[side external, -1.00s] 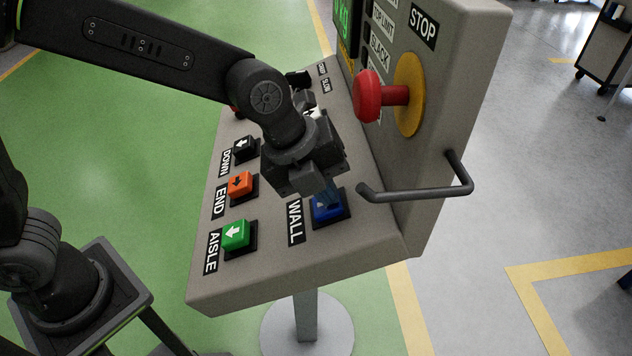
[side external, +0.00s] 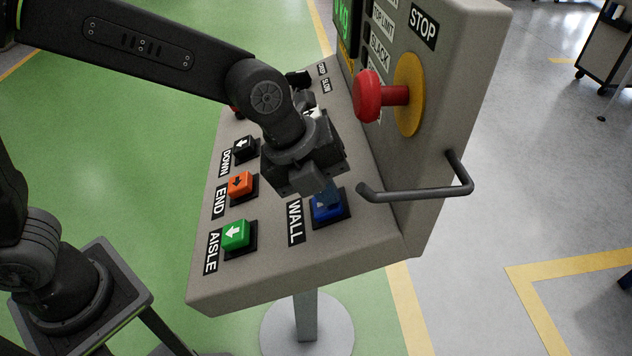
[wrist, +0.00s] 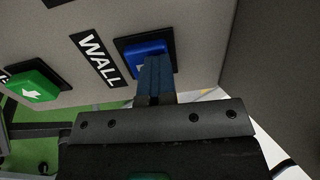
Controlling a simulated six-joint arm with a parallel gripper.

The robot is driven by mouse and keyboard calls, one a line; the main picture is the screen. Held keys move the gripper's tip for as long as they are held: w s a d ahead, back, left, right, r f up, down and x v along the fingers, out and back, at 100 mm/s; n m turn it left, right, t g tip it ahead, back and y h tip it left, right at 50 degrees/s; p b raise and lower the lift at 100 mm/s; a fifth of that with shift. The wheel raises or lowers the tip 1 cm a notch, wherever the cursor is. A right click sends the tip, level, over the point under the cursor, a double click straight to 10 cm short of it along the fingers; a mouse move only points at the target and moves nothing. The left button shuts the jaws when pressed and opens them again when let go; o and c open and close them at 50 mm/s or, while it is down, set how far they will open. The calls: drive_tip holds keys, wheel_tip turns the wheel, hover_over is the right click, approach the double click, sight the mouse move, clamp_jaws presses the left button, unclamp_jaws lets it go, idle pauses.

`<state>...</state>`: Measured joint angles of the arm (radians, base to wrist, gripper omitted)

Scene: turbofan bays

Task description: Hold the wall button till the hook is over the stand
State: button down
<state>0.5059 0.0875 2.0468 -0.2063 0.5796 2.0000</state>
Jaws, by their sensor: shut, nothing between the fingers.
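The blue wall button (side external: 328,212) sits in a black frame beside the WALL label (side external: 296,222) on the grey control panel. My gripper (side external: 328,200) is over it with its fingers shut together and nothing between them. In the wrist view the blue fingertips (wrist: 156,72) overlap the near part of the blue button (wrist: 146,48). The fingertips look to be at or just above the button; I cannot tell whether it is pressed. No hook or stand shows in either view.
The green AISLE button (side external: 236,234), orange END button (side external: 240,185) and black DOWN button (side external: 243,149) lie to the left. A red stop knob (side external: 368,95) and a dark bar handle (side external: 420,192) jut from the upright panel at the right.

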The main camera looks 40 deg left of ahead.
drive_tip(key=shift+s+a+f+g, duration=0.1)
drive_tip(key=shift+s+f+g, duration=0.05)
drive_tip(key=shift+f, duration=0.3)
drive_tip(key=shift+s+a+f+g, duration=0.1)
drive_tip(key=shift+s+f+g, duration=0.05)
drive_tip(key=shift+f, duration=0.25)
drive_tip(key=d+v, duration=0.1)
drive_tip(key=v, duration=1.4)
drive_tip(key=shift+w+r, duration=0.35)
drive_tip(key=shift+r, duration=0.05)
drive_tip(key=shift+a, duration=0.1)
idle(0.5)
drive_tip(key=s+a+f+n+t+y, duration=0.1)
drive_tip(key=s+a+f+n, duration=0.3)
drive_tip(key=a+n, duration=0.4)
drive_tip(key=s+a+f+n+t+y, duration=0.1)
drive_tip(key=s+a+f+n, duration=0.3)
drive_tip(key=a+n, duration=0.5)
drive_tip(key=s+n+y, duration=0.1)
drive_tip(key=n, duration=0.9)
drive_tip(key=shift+y, duration=0.3)
